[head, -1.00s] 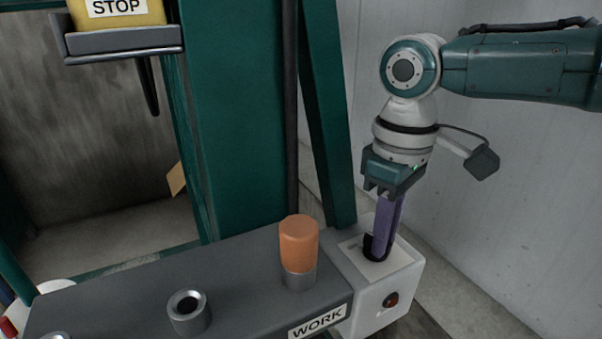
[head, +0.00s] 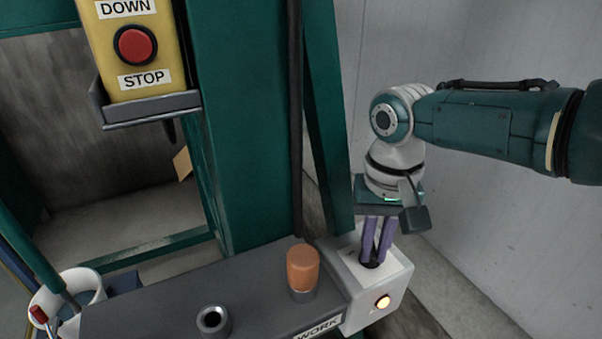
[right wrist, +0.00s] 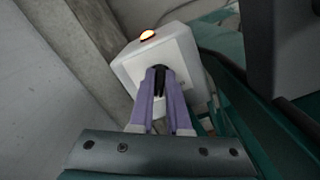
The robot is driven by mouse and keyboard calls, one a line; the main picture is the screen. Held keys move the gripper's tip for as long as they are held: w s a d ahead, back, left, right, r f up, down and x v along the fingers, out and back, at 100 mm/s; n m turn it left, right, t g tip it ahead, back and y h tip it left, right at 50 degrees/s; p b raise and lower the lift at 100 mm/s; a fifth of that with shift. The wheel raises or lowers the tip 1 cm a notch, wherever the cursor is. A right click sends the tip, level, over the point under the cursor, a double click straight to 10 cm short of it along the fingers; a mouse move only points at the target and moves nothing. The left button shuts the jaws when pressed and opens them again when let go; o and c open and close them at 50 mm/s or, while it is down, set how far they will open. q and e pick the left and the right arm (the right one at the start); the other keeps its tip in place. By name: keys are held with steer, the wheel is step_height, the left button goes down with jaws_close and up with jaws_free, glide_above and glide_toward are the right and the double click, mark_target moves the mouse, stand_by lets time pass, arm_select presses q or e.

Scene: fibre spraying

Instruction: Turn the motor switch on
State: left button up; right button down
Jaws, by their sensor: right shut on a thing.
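The motor switch box (head: 350,312) is white and stands at the right end of the grey bench; it also shows in the right wrist view (right wrist: 130,68). Its front lamp (head: 382,302) glows yellow-orange, and the glow also shows in the right wrist view (right wrist: 148,35). My right gripper (head: 374,258) points down onto the box top with its purple fingers. The fingers (right wrist: 160,90) are shut on the black switch handle (right wrist: 159,77), which they partly hide. My left gripper is not in view.
A grey bench (head: 180,298) labelled WORK carries an orange cylinder (head: 302,267) in a holder and an empty socket (head: 213,320). A yellow control box with a red STOP button (head: 136,45) hangs at upper left. A white bucket (head: 92,282) stands lower left.

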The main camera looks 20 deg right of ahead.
mark_target(373, 252)
steer(key=shift+m, duration=0.7)
steer(key=c, duration=0.9)
jaws_free()
step_height(373, 252, up, 10)
steer(key=p, duration=0.5)
